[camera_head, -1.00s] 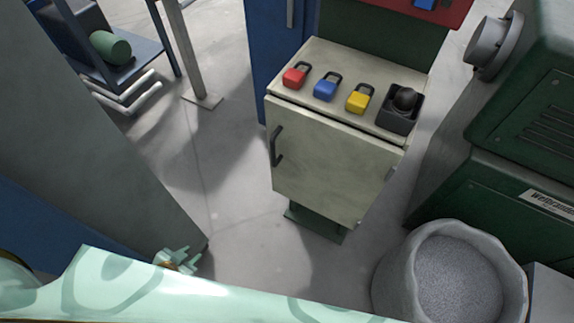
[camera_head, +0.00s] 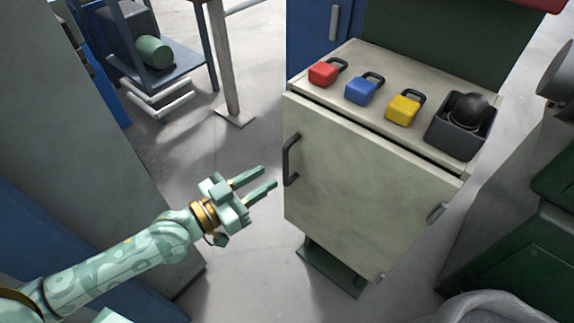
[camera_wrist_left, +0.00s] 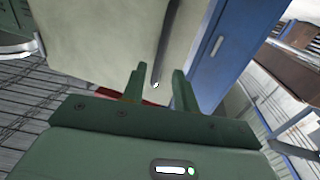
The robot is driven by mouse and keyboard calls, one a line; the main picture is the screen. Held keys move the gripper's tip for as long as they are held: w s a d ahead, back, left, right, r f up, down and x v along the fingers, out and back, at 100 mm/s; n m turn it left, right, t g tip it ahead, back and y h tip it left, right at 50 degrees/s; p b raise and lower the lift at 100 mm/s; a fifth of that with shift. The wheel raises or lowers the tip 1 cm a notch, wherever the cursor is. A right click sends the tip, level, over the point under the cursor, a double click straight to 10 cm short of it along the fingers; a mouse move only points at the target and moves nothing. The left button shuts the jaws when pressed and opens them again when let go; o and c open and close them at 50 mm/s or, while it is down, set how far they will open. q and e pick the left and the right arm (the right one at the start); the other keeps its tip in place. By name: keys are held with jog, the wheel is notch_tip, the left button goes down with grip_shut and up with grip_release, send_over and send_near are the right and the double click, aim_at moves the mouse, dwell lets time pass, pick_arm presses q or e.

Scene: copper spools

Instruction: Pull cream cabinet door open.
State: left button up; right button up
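The cream cabinet (camera_head: 370,200) stands on a green foot, and its front door looks shut. A black handle (camera_head: 291,160) is on the left side of the door, and a hinge (camera_head: 437,213) shows at its right edge. My left gripper (camera_head: 268,177) is open and empty, a little to the left of the handle and apart from it. In the left wrist view my left gripper's fingers (camera_wrist_left: 158,90) are spread, with the dark handle (camera_wrist_left: 165,50) showing beyond and between them against the cream door (camera_wrist_left: 110,35). My right gripper is not in view.
On the cabinet top are red (camera_head: 324,73), blue (camera_head: 362,91) and yellow (camera_head: 403,109) padlocks and a black box (camera_head: 461,130) with a dark ball. A grey bin (camera_head: 495,308) and green machine (camera_head: 520,240) stand to the right. A grey column (camera_head: 80,130) stands left.

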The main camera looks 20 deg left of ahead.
aim_at(286, 181)
pick_arm(q)
jog(key=x, duration=0.7)
jog(key=shift+b, duration=0.3)
grip_shut()
